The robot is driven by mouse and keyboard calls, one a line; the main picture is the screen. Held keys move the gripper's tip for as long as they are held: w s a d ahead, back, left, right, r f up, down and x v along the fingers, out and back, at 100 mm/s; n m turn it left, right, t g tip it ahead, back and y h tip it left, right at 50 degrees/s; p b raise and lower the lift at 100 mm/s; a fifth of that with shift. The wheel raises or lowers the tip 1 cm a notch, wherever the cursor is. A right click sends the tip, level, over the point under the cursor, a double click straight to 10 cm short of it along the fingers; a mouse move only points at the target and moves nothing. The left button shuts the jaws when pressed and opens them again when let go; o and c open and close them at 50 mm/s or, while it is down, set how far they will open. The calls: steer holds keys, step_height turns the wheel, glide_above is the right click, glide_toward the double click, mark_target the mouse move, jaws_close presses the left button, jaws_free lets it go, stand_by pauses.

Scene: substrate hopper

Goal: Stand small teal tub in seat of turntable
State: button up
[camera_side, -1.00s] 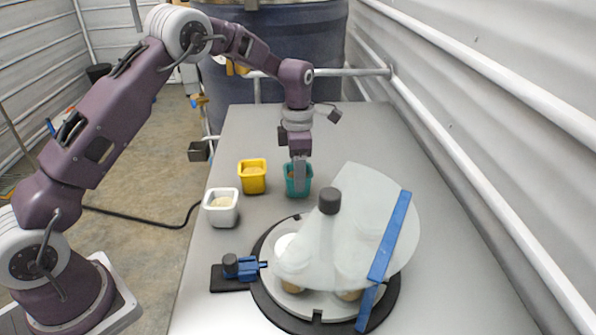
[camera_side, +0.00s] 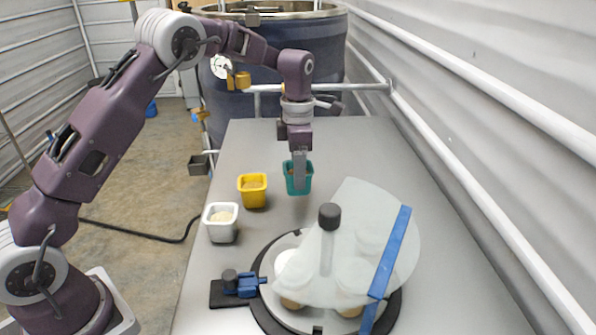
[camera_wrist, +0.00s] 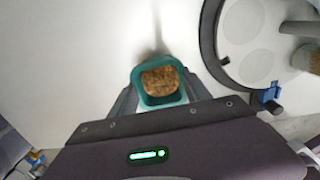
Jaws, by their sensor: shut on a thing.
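My gripper (camera_side: 299,184) is shut on the small teal tub (camera_side: 307,180), one finger on each side, and holds it upright a little above the bench. In the wrist view the teal tub (camera_wrist: 144,76), with brown grainy fill, is between the fingers (camera_wrist: 160,97). The turntable (camera_side: 262,296), a pale disc in a black ring, is nearer the side camera. A frosted cover (camera_side: 345,240) with a black knob and blue strip hides much of it. Pale round seats (camera_wrist: 257,65) show on it in the wrist view; a white round one (camera_side: 285,262) shows at the cover's left edge.
A yellow tub (camera_side: 252,199) and a white tub (camera_side: 221,233) stand on the bench left of the teal one. A blue clamp with a black knob (camera_side: 238,284) sits at the turntable's left edge. The bench behind the tubs is clear; a ribbed wall (camera_side: 500,90) bounds the right.

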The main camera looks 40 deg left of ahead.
steer(key=s+d+r+m, duration=0.3)
steer(key=s+d, duration=0.3)
steer(key=s, duration=0.2)
steer(key=s+d+r+m, duration=0.4)
steer(key=s+d, duration=0.1)
steer(key=s, duration=0.3)
steer(key=shift+w+d+f, duration=0.1)
steer(key=shift+w+f, duration=0.05)
steer(key=shift+f, duration=1.85)
steer(key=shift+w+d+f, duration=0.1)
steer(key=shift+f, duration=1.9)
steer(key=shift+f, duration=0.35)
steer(key=o, duration=1.2)
steer(key=shift+r, duration=0.15)
steer(key=shift+r, duration=3.65)
steer(key=shift+a+r, duration=0.1)
